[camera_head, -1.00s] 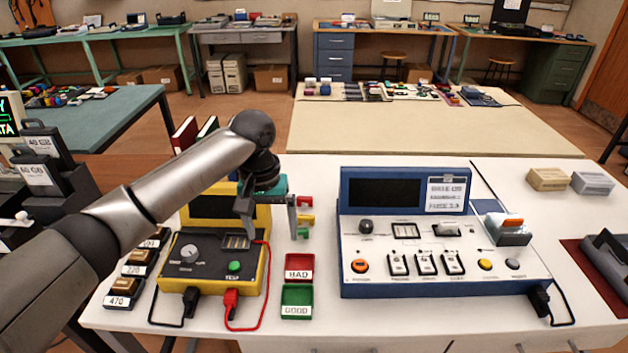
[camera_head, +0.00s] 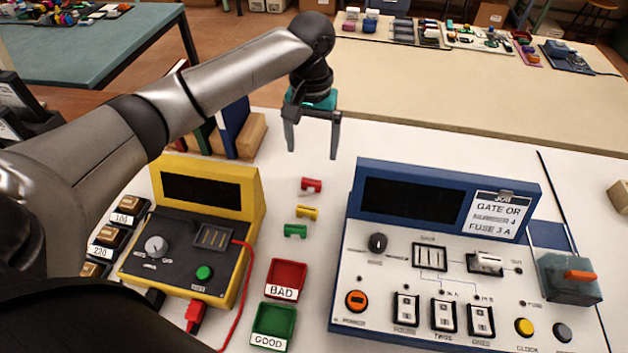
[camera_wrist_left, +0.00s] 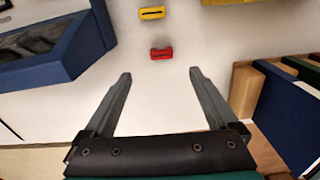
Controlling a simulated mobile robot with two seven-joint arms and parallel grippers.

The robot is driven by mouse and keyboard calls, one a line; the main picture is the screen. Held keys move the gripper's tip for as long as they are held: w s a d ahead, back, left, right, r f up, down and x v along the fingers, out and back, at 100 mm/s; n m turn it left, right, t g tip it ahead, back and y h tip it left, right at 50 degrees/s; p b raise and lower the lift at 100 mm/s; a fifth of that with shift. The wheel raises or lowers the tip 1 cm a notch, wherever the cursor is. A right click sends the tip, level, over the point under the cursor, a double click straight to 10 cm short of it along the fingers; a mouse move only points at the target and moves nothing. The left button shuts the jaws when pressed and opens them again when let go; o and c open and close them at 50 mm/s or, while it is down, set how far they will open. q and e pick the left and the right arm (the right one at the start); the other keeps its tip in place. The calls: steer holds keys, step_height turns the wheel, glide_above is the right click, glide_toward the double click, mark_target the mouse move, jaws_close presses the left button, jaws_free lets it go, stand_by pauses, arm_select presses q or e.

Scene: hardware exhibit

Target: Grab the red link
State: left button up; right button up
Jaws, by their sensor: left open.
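The red link (camera_head: 311,185) is a small red piece lying on the white table, at the far end of a short row with a yellow link (camera_head: 307,212) and a green link (camera_head: 295,231). My left gripper (camera_head: 312,156) is open and empty above the table, beyond the red link in the head view. In the left wrist view the red link (camera_wrist_left: 161,54) lies ahead of the open fingers (camera_wrist_left: 158,75), near the middle between them, apart from both. The yellow link (camera_wrist_left: 152,13) shows past it. My right gripper is not in view.
A yellow tester (camera_head: 250,205) stands left of the links and a blue test console (camera_head: 350,250) stands right. The red BAD tray (camera_head: 287,272) and green GOOD tray (camera_head: 274,322) lie nearer. Upright books (camera_head: 232,125) and a wooden block (camera_head: 254,136) stand left of my gripper.

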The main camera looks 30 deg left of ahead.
arm_select(q)
steer(key=b, duration=0.1)
glide_above(311, 181)
steer(key=f, duration=0.5)
steer(key=shift+s+d+f, duration=0.15)
steer(key=shift+d+f, duration=0.05)
steer(key=shift+f, duration=0.5)
steer(key=f+b, duration=0.1)
steer(key=f, duration=0.1)
steer(key=f+b, duration=0.1)
steer(key=f, duration=0.1)
steer(key=shift+a+f, duration=0.2)
steer(key=shift+f, duration=0.05)
steer(key=shift+f+b, duration=0.25)
steer(key=shift+b, duration=0.05)
steer(key=shift+w+f, duration=0.1)
steer(key=shift+w, duration=0.1)
steer(key=c, duration=1.4)
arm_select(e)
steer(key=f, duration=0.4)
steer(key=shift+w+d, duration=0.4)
